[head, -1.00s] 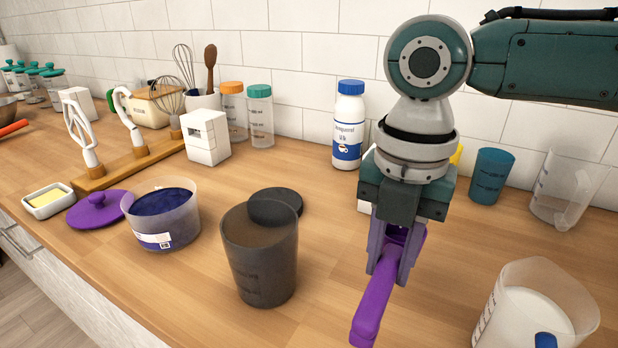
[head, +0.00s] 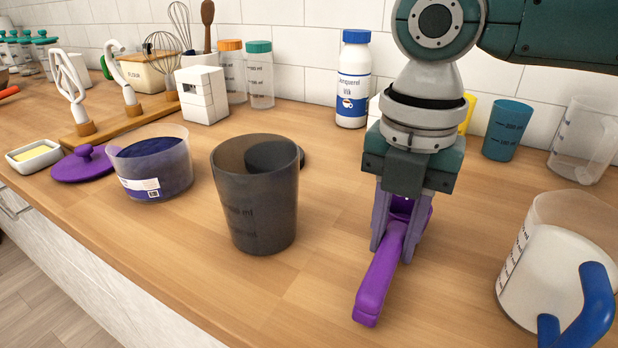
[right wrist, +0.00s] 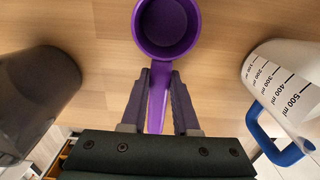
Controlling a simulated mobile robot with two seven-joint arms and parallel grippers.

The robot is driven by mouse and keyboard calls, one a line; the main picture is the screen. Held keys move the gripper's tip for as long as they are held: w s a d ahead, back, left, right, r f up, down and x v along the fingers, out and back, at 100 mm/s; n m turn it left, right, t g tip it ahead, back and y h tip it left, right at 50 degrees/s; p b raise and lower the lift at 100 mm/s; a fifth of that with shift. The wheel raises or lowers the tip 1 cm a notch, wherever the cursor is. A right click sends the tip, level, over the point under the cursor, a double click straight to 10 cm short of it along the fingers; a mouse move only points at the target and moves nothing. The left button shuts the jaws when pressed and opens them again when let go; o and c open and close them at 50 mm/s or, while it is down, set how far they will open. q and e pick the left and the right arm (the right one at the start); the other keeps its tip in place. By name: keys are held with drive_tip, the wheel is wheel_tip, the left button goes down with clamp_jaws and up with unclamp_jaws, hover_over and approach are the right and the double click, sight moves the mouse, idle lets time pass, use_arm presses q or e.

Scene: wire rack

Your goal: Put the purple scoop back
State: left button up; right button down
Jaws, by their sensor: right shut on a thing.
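My right gripper (head: 393,250) is shut on the handle of the purple scoop (head: 381,276). The handle points toward the front edge of the counter in the head view, and the fingers and wrist mostly hide the scoop's bowl there. In the right wrist view the round, empty-looking bowl (right wrist: 166,27) shows beyond the fingertips (right wrist: 160,72), with the handle between them. A clear tub (head: 152,180) with dark blue contents stands open at the left. A purple knobbed lid (head: 84,166) lies on the counter beside it. My left gripper is not in view.
A dark grey measuring cup (head: 253,215) stands between the tub and my right gripper. A jug with a blue handle (head: 595,305) stands at the right. A white bottle (head: 352,85) and teal cup (head: 508,132) stand behind. Bare counter lies left of the scoop.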

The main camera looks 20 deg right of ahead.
sight(394, 235)
drive_tip(key=shift+f+b, duration=0.3)
drive_tip(key=shift+f, duration=0.35)
drive_tip(key=c, duration=0.6)
unclamp_jaws()
drive_tip(key=shift+r, duration=0.1)
wheel_tip(394, 235, up, 10)
drive_tip(key=shift+f+p, duration=0.1)
drive_tip(key=shift+p, duration=0.6)
